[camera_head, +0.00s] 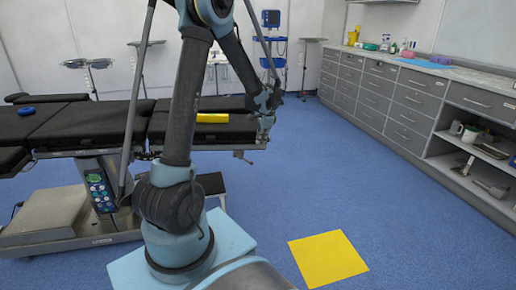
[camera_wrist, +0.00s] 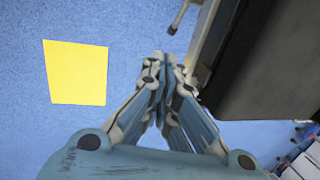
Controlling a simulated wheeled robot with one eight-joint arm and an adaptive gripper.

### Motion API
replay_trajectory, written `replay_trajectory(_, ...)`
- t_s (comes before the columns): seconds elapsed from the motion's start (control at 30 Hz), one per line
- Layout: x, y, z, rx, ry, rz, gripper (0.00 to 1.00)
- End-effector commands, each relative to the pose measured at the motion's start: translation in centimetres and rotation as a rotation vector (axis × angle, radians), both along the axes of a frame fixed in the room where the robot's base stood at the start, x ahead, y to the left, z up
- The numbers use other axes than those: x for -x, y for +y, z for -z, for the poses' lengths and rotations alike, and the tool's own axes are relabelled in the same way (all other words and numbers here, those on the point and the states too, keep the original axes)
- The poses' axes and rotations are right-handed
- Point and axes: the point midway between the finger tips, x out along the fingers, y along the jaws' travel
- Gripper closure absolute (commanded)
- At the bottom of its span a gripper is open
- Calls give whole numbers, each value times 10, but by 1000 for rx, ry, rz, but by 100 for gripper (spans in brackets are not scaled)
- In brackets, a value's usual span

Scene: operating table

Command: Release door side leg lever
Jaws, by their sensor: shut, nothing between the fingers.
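The operating table (camera_head: 70,122) has black pads and stands on the left in the head view. Its dark end pad (camera_wrist: 268,65) fills the upper right of the wrist view. A similar small rod (camera_head: 243,157) shows under the table end in the head view. My gripper (camera_wrist: 158,62) is shut and empty, beside the table edge and apart from the rod. It also shows at the table end in the head view (camera_head: 265,138), small and partly unclear.
A yellow square (camera_head: 328,259) lies on the open blue floor, also in the wrist view (camera_wrist: 75,73). Grey drawer cabinets (camera_head: 375,95) line the right wall. A yellow block (camera_head: 212,118) and a blue ring-like item (camera_head: 26,111) rest on the table. A blue trolley (camera_head: 272,62) stands behind.

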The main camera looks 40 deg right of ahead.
Motion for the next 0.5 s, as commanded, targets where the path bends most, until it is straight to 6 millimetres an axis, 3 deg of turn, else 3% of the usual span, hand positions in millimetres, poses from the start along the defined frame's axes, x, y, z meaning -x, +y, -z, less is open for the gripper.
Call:
replay_trajectory(0.23,9,34,16,186,4,-1,100)
replay_trajectory(0.5,8,35,28,223,3,-2,100)
